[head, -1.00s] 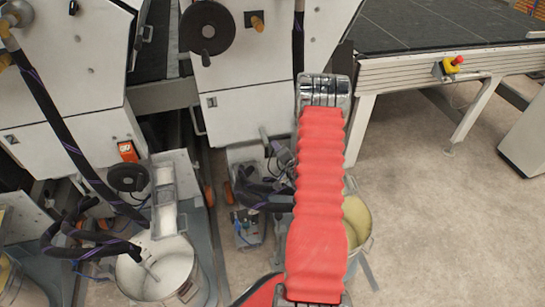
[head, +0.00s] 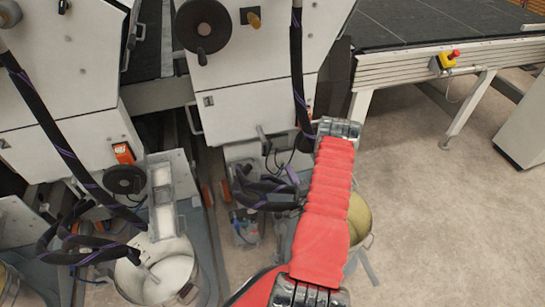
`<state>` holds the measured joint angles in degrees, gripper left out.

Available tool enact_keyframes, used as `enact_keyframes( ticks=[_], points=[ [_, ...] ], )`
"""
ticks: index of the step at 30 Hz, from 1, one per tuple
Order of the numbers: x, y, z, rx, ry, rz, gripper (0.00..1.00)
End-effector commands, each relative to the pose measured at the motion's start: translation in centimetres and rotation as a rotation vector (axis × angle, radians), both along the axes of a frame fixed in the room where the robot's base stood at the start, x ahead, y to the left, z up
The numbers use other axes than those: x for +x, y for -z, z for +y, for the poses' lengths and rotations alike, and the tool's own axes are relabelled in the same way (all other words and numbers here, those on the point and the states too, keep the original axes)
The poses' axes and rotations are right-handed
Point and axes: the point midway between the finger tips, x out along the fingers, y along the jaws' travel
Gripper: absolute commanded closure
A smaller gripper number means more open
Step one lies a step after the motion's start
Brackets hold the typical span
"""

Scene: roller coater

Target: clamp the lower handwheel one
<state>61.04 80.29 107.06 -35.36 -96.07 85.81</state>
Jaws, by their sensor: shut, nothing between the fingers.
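A black lower handwheel (head: 124,180) sits low on the left machine, beside a pale upright trough, in the head view. A larger black handwheel (head: 204,28) is higher up, on the front of the right machine. The matching low area of the right machine is mostly covered by my red-sleeved arm and dark hoses, so I cannot make out a handwheel there. I cannot make out my gripper; the part beyond the joint is hidden or unclear.
Black hoses (head: 265,190) hang in front of the right machine. A pot with pale liquid (head: 165,277) stands lower left, and a yellowish pot (head: 359,222) is partly behind my arm. A conveyor table (head: 400,75) with a red stop button is at right.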

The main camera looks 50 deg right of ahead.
Motion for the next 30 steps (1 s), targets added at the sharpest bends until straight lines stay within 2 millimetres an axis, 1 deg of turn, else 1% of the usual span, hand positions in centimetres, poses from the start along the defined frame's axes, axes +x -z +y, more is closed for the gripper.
enact_keyframes(
  ticks=[4, 8, 11, 26, 30],
  points=[
    [0.3, 0.0, -0.2, -0.001, 0.000, 0.000, 1.00],
    [1.1, 0.0, -0.6, -0.001, -0.001, 0.000, 1.00],
    [2.2, -0.1, -1.1, -0.004, 0.000, 0.000, 1.00],
    [9.1, 0.0, -4.5, -0.001, 0.001, 0.000, 1.00],
    [10.3, 0.0, -2.8, 0.001, 0.000, 0.002, 1.00]
  ],
)
